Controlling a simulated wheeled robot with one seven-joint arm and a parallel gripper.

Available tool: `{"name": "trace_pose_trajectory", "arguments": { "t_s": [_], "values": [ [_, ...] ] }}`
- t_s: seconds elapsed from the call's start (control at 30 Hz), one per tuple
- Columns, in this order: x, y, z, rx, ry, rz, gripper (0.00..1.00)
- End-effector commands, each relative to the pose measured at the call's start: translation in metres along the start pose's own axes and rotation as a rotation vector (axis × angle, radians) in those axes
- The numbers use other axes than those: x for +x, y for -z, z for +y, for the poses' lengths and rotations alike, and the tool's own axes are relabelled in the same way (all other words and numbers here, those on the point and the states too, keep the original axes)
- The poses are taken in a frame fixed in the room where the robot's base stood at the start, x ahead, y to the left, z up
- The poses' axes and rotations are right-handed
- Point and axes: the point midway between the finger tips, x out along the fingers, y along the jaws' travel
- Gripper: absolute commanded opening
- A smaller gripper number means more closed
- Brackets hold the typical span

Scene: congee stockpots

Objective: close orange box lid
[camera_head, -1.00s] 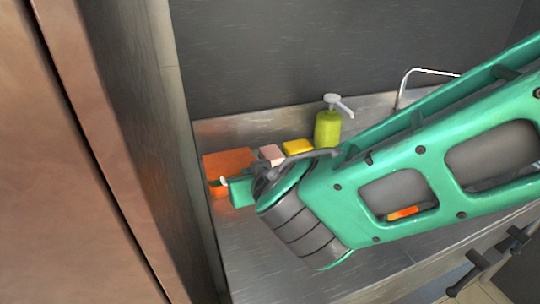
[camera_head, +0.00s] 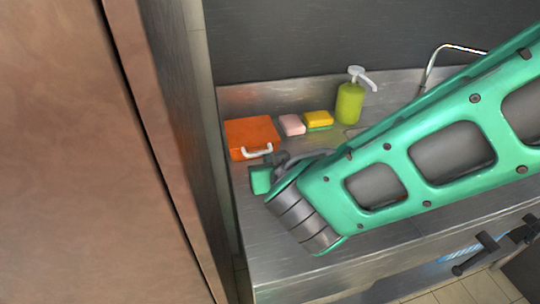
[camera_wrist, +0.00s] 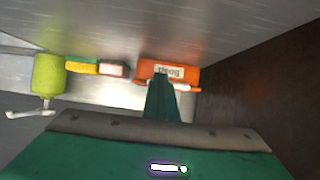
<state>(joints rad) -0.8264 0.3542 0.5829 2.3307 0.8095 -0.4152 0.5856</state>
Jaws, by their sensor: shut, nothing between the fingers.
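The orange box (camera_head: 252,137) sits at the left end of the metal counter, near the back wall. Its lid looks down, and a white handle (camera_head: 257,152) shows on its front. In the wrist view the orange box (camera_wrist: 182,75) is straight ahead, with a label on its face. My gripper (camera_head: 261,180) is just in front of the box, below its handle in the head view. The green fingers (camera_wrist: 160,98) are together and empty, and overlap the lower part of the box in the wrist view. I cannot tell whether they touch it.
A pink block (camera_head: 292,125), a yellow and green sponge (camera_head: 318,120) and a green soap bottle (camera_head: 350,103) stand right of the box. A tap (camera_head: 432,68) is farther right. A wall panel (camera_head: 205,130) borders the counter on the left. The front counter is clear.

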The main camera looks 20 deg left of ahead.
Motion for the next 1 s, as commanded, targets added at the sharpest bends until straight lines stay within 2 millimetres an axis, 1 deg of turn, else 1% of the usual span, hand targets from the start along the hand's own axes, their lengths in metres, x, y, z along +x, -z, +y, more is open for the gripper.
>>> {"name": "trace_pose_trajectory", "arguments": {
  "t_s": [0.03, 0.2, 0.27, 0.37, 0.47, 0.6, 0.7, 0.9, 1.0],
  "values": [
    [0.004, -0.006, 0.001, 0.003, 0.001, -0.015, 0.0],
    [0.009, -0.006, 0.005, 0.009, 0.002, -0.018, 0.0],
    [0.008, -0.006, 0.006, 0.01, 0.002, -0.018, 0.0],
    [0.001, -0.005, 0.006, 0.009, 0.002, -0.017, 0.0],
    [-0.017, -0.004, 0.004, 0.006, 0.002, -0.011, 0.0],
    [-0.055, 0.0, -0.005, -0.005, 0.002, 0.005, 0.0],
    [-0.078, 0.001, -0.008, -0.007, -0.001, 0.012, 0.0],
    [-0.112, 0.001, -0.012, -0.009, -0.003, 0.018, 0.0],
    [-0.122, 0.001, -0.012, -0.01, -0.004, 0.019, 0.0]
  ]
}}
